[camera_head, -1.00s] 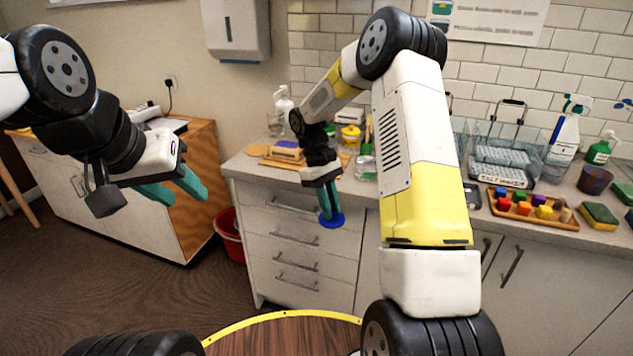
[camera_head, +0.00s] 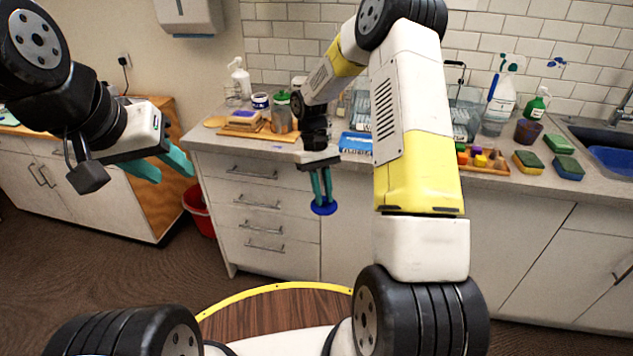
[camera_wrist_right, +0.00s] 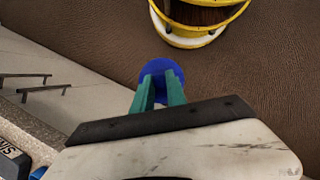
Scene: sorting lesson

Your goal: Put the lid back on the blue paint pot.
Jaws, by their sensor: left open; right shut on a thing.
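A round blue lid (camera_head: 323,209) is held in my right gripper (camera_head: 322,196), in front of the drawer fronts and below the counter's edge. In the right wrist view the lid (camera_wrist_right: 164,76) sits at the tips of the two teal fingers (camera_wrist_right: 158,90), above the brown floor. My left gripper (camera_head: 176,174) is open and empty at the left, apart from the counter. A small white and blue pot (camera_head: 260,101) stands at the back of the counter; I cannot tell for sure that it is the blue paint pot, and its top is too small to read.
The counter (camera_head: 228,148) holds a wooden board (camera_head: 243,127), a soap bottle (camera_head: 239,78), a green-topped jar (camera_head: 281,112), a blue tray (camera_head: 355,142), sponges (camera_head: 528,162), a dark cup (camera_head: 527,131) and spray bottles (camera_head: 499,105). A red bin (camera_head: 201,212) stands on the floor.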

